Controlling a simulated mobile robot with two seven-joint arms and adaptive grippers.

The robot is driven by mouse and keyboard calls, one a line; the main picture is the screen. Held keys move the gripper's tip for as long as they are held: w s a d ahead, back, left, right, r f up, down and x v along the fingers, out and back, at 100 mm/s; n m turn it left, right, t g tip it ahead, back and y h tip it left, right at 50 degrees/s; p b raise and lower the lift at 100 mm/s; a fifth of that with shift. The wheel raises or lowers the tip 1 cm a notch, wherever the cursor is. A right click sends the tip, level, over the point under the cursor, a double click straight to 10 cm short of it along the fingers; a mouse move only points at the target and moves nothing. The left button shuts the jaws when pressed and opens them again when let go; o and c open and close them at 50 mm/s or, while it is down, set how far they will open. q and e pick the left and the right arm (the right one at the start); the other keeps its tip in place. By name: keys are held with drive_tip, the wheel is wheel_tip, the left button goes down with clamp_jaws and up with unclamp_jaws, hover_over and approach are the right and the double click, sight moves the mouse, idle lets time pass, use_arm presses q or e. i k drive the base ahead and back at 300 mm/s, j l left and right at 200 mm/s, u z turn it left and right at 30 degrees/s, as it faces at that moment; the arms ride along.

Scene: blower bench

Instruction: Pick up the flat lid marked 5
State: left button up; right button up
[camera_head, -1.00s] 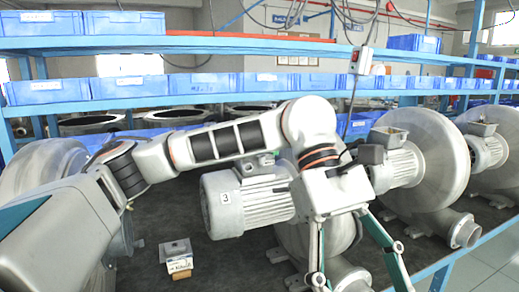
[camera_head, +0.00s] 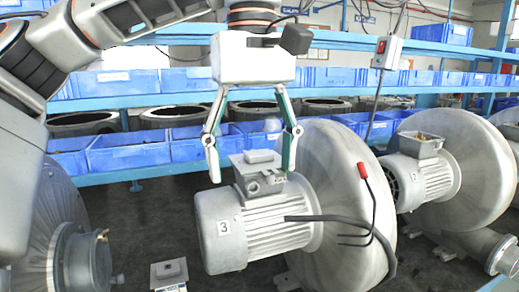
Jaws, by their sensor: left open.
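My left gripper (camera_head: 252,172) points down with its two fingers spread wide, empty. It is in front of or above the grey terminal box (camera_head: 262,181) on the motor marked 3 (camera_head: 256,232); the exact gap is unclear. A pale flat piece (camera_head: 262,156) shows at the top of that box, between the fingers. A small grey plate (camera_head: 170,268) on a little block shows at the bottom edge. I can read no 5 on either piece, so I cannot tell which is the lid. My right gripper is not in view.
A black cable with a red end (camera_head: 364,172) stands up right of the motor. Large grey blower housings (camera_head: 335,190) fill the right side. Another blower (camera_head: 58,225) stands at left. Blue bins (camera_head: 128,152) line the shelf behind. Dark floor is free left of the motor.

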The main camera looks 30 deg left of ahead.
sight(252, 161)
drive_tip(key=i+j, duration=0.6)
drive_tip(key=i, duration=0.2)
